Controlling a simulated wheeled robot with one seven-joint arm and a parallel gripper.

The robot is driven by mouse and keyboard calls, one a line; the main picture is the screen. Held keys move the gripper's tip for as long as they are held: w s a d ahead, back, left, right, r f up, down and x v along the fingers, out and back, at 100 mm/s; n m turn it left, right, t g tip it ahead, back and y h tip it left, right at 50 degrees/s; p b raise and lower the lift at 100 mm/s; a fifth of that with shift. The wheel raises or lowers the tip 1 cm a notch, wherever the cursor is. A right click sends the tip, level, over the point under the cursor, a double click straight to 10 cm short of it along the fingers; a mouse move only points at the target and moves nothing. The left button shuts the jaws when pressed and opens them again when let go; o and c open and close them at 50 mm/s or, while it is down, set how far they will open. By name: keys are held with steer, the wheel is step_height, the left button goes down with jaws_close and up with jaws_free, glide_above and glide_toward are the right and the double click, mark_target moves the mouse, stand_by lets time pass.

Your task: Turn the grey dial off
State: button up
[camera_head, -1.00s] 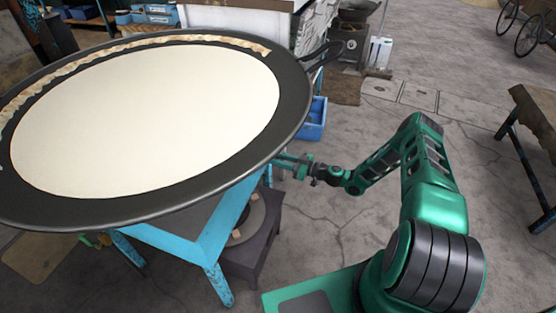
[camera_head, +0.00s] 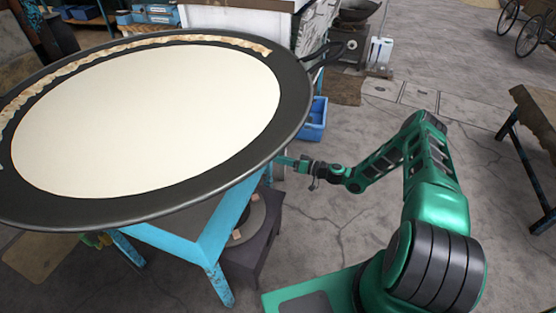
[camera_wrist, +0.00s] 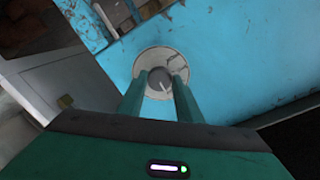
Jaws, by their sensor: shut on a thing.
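The grey dial (camera_wrist: 160,81) shows in the wrist view, on a worn round pale plate (camera_wrist: 178,56) fixed to a blue panel. A light pointer line on the dial slants toward the lower right. My gripper (camera_wrist: 160,80) has one finger on each side of the dial and is shut on it. In the head view my gripper (camera_head: 284,161) reaches in under the right rim of the large pan; its fingertips and the dial are hidden there.
A wide dark pan (camera_head: 290,110) full of white milk sits above the blue stand (camera_head: 207,245), overhanging my gripper. A blue crate (camera_head: 314,120) stands on the floor behind. Open concrete floor lies to the right.

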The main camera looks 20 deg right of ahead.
steer(key=shift+w+r, duration=0.1)
steer(key=shift+w, duration=0.05)
steer(key=o, duration=1)
steer(key=shift+o, duration=0.2)
steer(key=shift+d, duration=0.1)
steer(key=v, duration=1)
steer(key=shift+s+d, duration=0.2)
steer(key=shift+s, duration=0.05)
